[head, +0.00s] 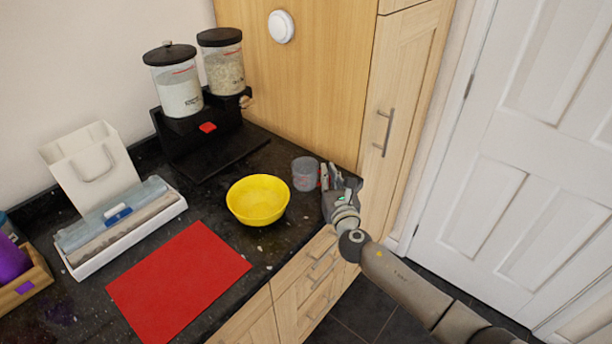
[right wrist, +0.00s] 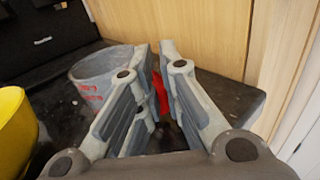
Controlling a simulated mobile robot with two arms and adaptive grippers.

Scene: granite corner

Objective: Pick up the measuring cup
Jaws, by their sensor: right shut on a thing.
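The measuring cup (head: 305,174) is a grey, see-through cup standing upright on the dark granite counter near its right end. In the right wrist view the cup (right wrist: 95,72) is at the left, with red markings on its side. My right gripper (head: 329,176) is at the cup's right side. In the right wrist view the right gripper's fingers (right wrist: 156,58) are closed around a red part beside the cup, which looks like its handle. The fingers hide much of that part. My left gripper is not in view.
A yellow bowl (head: 258,200) stands just left of the cup. A dispenser with two jars (head: 207,135) is behind to the left. A red mat (head: 178,283) lies at the front. A wooden cabinet (head: 405,95) rises behind and right of the counter.

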